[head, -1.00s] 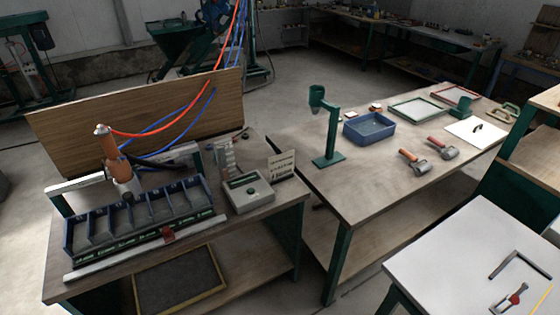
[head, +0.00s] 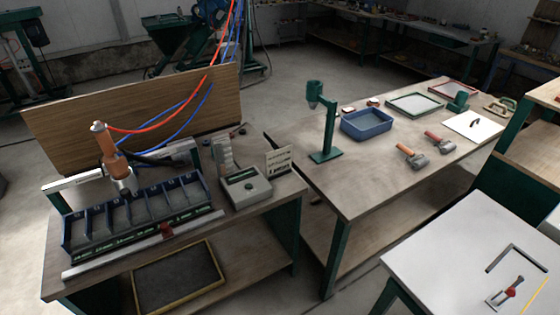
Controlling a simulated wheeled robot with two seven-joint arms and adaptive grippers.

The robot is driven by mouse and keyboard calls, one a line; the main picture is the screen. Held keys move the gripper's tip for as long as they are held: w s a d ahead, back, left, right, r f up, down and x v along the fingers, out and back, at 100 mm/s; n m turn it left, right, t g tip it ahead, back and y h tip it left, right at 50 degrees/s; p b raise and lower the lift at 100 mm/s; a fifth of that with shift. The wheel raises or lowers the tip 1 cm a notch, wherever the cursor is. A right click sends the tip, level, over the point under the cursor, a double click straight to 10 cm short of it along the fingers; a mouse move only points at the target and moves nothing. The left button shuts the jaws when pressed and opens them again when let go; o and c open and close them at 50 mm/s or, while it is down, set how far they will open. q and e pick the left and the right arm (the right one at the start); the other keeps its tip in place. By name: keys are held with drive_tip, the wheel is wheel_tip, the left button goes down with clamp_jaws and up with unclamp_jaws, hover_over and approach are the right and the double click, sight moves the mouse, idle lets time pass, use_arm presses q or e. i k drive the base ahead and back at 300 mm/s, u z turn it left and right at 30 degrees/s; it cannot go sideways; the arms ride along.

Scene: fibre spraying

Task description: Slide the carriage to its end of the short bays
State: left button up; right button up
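A blue divided tray (head: 138,235) with several bays stands on the left wooden bench. A pale rail (head: 105,258) runs along its front edge. An orange and white spray tool (head: 108,155) stands upright behind the tray with a red hose attached. Whether it rides on the pale rear rail (head: 75,182) is unclear. The bays look empty or greyish inside; the writing on the tray's front is too small to read. Neither of my grippers is in view.
A grey control box (head: 245,186) and a small sign (head: 279,160) stand right of the tray. A wooden board (head: 60,135) rises behind. The second bench holds a blue bin (head: 367,125), a green stand (head: 326,153) and rollers (head: 412,156). Floor shows between the benches.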

sight(125, 181)
drive_tip(key=u, duration=2.75)
drive_tip(key=k, duration=0.8)
drive_tip(key=z, duration=1.3)
drive_tip(key=i, duration=0.65)
drive_tip(key=u, duration=0.1)
